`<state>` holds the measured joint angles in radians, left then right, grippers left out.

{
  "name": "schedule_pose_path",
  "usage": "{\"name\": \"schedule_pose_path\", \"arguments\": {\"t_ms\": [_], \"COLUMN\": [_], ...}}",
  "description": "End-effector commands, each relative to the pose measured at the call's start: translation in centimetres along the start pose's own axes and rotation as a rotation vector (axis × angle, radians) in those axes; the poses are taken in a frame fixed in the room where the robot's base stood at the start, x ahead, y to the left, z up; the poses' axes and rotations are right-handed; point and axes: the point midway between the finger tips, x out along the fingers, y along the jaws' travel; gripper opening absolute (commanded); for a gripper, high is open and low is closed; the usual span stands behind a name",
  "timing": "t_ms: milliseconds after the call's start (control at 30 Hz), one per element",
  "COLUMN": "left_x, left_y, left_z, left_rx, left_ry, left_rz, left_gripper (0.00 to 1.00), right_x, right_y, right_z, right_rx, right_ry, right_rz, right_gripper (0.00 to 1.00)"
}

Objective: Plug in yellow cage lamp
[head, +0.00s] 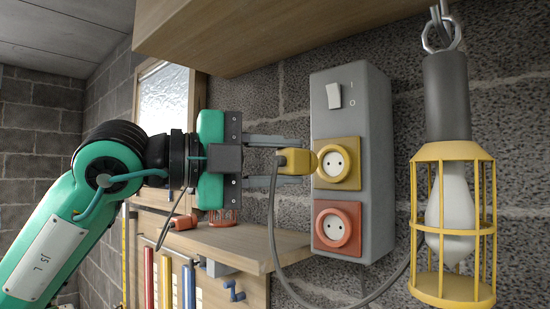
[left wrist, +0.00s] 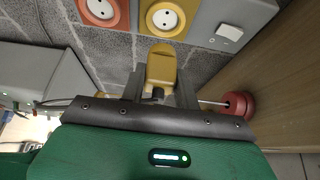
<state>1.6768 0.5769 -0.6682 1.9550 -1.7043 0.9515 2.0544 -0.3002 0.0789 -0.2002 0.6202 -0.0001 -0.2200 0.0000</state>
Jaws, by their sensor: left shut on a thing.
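The yellow cage lamp (head: 455,225) hangs from a metal hook at the right, with a white bulb inside its cage. Its yellow plug (head: 296,161) is between the fingers of my left gripper (head: 305,161), which is shut on it. The plug points at the yellow socket (head: 336,163) on the grey outlet box (head: 378,150). In the left wrist view the plug (left wrist: 161,68) is in line with the yellow socket (left wrist: 165,19), with what looks like a small gap; contact is hard to tell. A grey cable (head: 274,225) loops down from the plug towards the lamp.
An orange-red socket (head: 336,228) sits below the yellow one, and a white rocker switch (head: 334,95) above it. A wooden shelf (head: 250,243) with a red item (head: 183,222) lies below my gripper. A wooden overhang (head: 270,35) is above.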

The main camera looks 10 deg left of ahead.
Motion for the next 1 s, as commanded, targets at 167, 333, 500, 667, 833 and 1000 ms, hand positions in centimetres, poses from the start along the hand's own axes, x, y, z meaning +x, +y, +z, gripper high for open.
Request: {"name": "schedule_pose_path", "arguments": {"t_ms": [167,333,500,667,833,1000], "left_x": [0.0,0.2,1.2,2.6,3.9,4.8], "left_y": [0.0,-0.1,-0.3,-0.3,-0.3,-0.2], "left_z": [0.0,0.1,0.7,1.4,2.1,2.6], "left_rx": [0.001,0.001,0.001,0.000,0.000,0.001], "left_ry": [-0.001,-0.001,-0.001,0.001,-0.001,-0.001], "left_rz": [0.000,0.001,0.002,0.002,0.002,0.002], "left_gripper": [0.11,0.11,0.11,0.11,0.11,0.11], "right_x": [0.0,-0.2,-1.1,-2.1,-3.1,-3.7], "right_y": [0.3,0.5,0.5,0.4,0.1,-0.2], "right_z": [0.1,0.1,0.0,-0.1,-0.3,-0.4], "right_rx": [-0.001,-0.002,-0.002,-0.001,0.000,0.002], "right_ry": [-0.001,-0.001,-0.001,-0.001,0.000,0.001], "right_rz": [0.003,0.005,0.005,0.004,0.001,-0.003], "right_gripper": [0.00,0.00,0.00,0.00,0.00,0.00]}}
